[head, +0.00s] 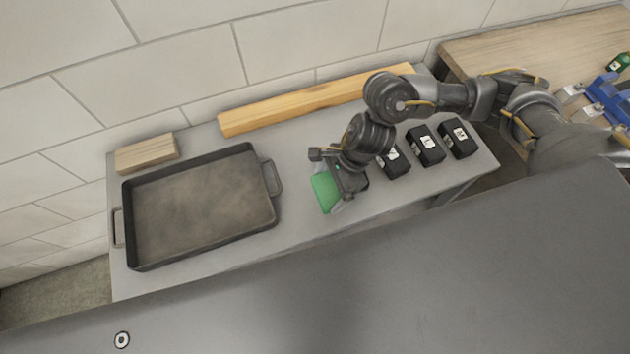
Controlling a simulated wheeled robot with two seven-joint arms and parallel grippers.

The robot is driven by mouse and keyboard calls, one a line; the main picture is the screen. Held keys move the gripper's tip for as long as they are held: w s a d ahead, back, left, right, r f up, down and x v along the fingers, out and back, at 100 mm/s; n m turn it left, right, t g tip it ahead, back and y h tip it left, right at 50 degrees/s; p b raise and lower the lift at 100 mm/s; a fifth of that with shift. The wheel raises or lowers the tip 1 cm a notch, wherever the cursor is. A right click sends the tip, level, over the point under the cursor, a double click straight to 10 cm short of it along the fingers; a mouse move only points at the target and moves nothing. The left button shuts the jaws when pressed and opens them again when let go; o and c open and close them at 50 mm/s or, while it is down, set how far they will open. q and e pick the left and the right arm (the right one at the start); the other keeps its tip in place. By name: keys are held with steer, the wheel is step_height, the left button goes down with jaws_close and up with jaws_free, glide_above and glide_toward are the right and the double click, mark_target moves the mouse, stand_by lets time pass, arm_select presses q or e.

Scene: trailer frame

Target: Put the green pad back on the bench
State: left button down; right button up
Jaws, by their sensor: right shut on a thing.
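The green pad (323,190) is in the head view, right of the dark tray, over the grey bench (300,154). My right gripper (338,200) is shut on the green pad, and its fingers and wrist cover the pad's right part. I cannot tell whether the pad touches the bench top or is held just above it. My left gripper is not in view.
A dark metal tray (205,205) with two handles fills the bench's left part. A small wooden block (146,153) and a long wooden beam (300,104) lie along the wall. Several black boxes (425,145) stand right of my gripper. A wooden table (540,50) is at the upper right.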

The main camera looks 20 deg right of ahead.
steer(key=w+f, duration=0.1)
steer(key=f, duration=0.1)
steer(key=w+a+f+p, duration=0.1)
steer(key=w+f, duration=0.3)
steer(key=shift+w+a+f, duration=0.1)
steer(key=shift+w+a, duration=0.15)
steer(key=shift+a, duration=0.15)
step_height(320, 180, down, 3)
steer(key=shift+p, duration=0.55)
steer(key=shift+f, duration=0.15)
steer(key=shift+f+b, duration=0.2)
steer(key=shift+b, duration=0.1)
steer(key=o, duration=0.7)
steer(key=shift+r, duration=0.1)
